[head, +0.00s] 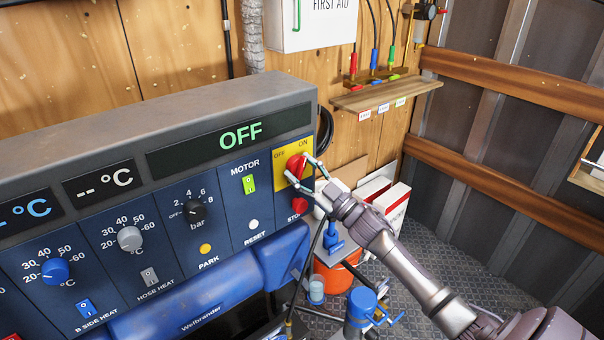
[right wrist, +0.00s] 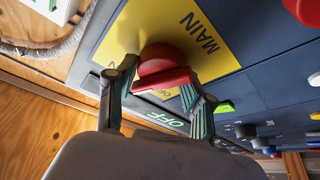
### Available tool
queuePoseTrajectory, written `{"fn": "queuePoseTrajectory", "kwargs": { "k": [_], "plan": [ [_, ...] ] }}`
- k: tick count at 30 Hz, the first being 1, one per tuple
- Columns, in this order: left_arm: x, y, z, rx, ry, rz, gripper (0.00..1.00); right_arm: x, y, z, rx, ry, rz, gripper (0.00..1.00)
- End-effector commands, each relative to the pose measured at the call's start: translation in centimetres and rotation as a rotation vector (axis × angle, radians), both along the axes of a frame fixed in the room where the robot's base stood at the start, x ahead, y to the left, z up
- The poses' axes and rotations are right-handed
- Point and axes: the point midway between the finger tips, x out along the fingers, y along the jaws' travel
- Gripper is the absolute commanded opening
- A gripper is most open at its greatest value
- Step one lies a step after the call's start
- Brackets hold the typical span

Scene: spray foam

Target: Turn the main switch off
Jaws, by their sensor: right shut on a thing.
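The red main switch (head: 296,163) is a rotary knob on a yellow plate (head: 279,178) at the right end of the blue control panel. The plate carries OFF at its upper left and ON at its upper right. My right gripper (head: 301,167) is shut on the knob, one finger on each side. In the right wrist view the knob (right wrist: 163,58) and its bar-shaped handle sit between the fingertips (right wrist: 158,80), beside the word MAIN. The panel's display (head: 241,133) reads OFF in green. The knob's exact angle is partly hidden by the fingers. My left gripper is not in view.
A red stop button (head: 299,204) sits just below the switch. A green motor switch (head: 249,184) and a pressure knob (head: 194,211) are to its left. A wooden shelf (head: 386,95) and first aid box (head: 312,22) are on the wall behind.

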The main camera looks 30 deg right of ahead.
Motion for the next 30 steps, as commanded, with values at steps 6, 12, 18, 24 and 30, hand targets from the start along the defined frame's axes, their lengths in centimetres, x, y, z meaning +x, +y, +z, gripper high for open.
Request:
{"fn": "queuePoseTrajectory", "kwargs": {
  "k": [6, 12, 18, 24, 30],
  "plan": [
    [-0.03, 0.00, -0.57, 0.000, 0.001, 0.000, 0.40, 0.01, -0.10, -0.02, -0.210, -0.015, 0.000, 0.18],
    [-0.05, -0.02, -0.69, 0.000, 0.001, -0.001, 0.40, 0.00, -0.15, 0.05, -0.401, -0.031, 0.000, 0.18],
    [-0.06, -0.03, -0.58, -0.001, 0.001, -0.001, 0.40, 0.01, -0.15, 0.15, -0.589, -0.045, 0.000, 0.18],
    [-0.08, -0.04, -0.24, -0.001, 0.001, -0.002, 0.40, 0.01, -0.18, 0.28, -0.770, -0.060, 0.000, 0.18],
    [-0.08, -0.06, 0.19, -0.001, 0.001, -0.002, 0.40, 0.01, -0.18, 0.28, -0.922, -0.071, -0.001, 0.18]
  ]
}}
